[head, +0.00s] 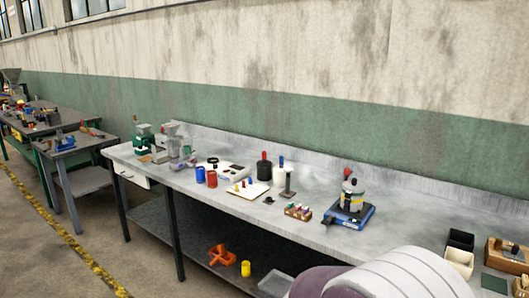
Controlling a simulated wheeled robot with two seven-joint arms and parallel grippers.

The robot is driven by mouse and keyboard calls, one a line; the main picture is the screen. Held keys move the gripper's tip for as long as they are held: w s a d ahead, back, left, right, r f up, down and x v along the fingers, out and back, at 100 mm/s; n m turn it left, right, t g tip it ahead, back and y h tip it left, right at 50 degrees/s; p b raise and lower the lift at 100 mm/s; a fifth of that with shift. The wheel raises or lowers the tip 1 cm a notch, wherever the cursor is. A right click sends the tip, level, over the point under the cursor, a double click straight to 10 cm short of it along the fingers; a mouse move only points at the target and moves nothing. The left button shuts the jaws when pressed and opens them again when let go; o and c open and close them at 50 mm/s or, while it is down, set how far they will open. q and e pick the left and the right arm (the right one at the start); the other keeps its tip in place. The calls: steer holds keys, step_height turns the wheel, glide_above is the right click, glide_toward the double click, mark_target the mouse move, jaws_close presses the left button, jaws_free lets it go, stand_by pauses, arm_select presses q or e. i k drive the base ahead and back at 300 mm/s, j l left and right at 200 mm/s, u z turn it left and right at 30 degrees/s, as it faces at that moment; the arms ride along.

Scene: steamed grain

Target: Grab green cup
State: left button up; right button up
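I cannot make out a green cup for certain in the head view. A blue cup (200,175) and a red cup (212,179) stand side by side on the long grey workbench (330,243). A yellow cup (245,268) stands on the bench's lower shelf. A small dark green device (143,136) stands at the bench's far left end. Neither of my grippers is in view.
A blue-based apparatus (349,210) stands right of the bench's middle. A white board (248,190) with small coloured pieces lies left of it. An orange object (221,255) sits on the lower shelf. Black and white boxes are at the right. A rounded white and purple part fills the bottom right.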

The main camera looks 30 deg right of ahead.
mark_target(187, 152)
steer(key=z, duration=0.4)
steer(key=i+j+u, duration=0.3)
steer(key=i, duration=0.5)
steer(key=i+u, duration=0.3)
steer(key=i, duration=0.45)
steer(key=i+z, duration=0.1)
steer(key=i, duration=0.5)
steer(key=i+j+z, duration=0.15)
steer(key=i, duration=0.45)
steer(key=i+j+z, duration=0.1)
steer(key=i, duration=0.45)
